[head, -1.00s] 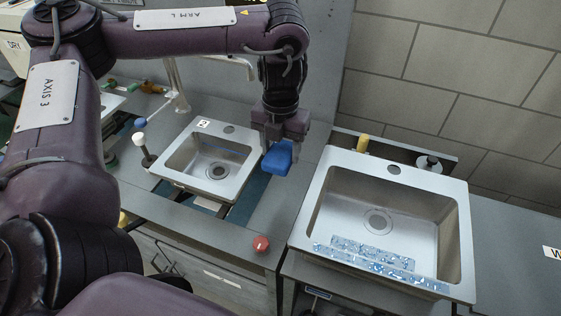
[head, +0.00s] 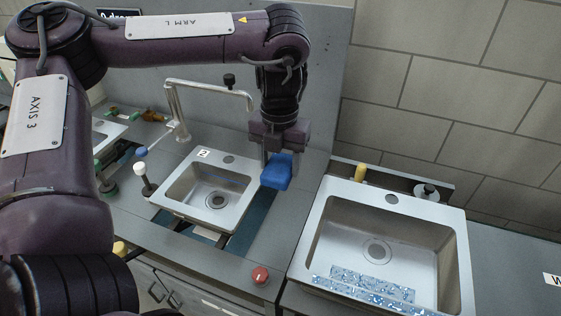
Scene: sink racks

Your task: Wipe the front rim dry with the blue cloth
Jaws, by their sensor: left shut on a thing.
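The blue cloth (head: 277,173) is a folded blue pad held in my left gripper (head: 279,157), which points down and is shut on it. The cloth hangs above the counter, just right of the small sink marked 2 (head: 213,196). The large steel sink (head: 462,262) stands to the right. Speckled wet patches show along its front rim (head: 368,301) and on the inner front wall (head: 372,284). The bottom of the front rim is partly cut off by the picture edge. My right gripper is not in view.
A faucet (head: 176,105) rises behind the small sink. A white-topped black knob (head: 141,172) stands at that sink's left. A red button (head: 260,275) sits at the counter's front edge. A yellow item (head: 360,172) and a dark-and-silver fitting (head: 427,192) stand behind the large sink.

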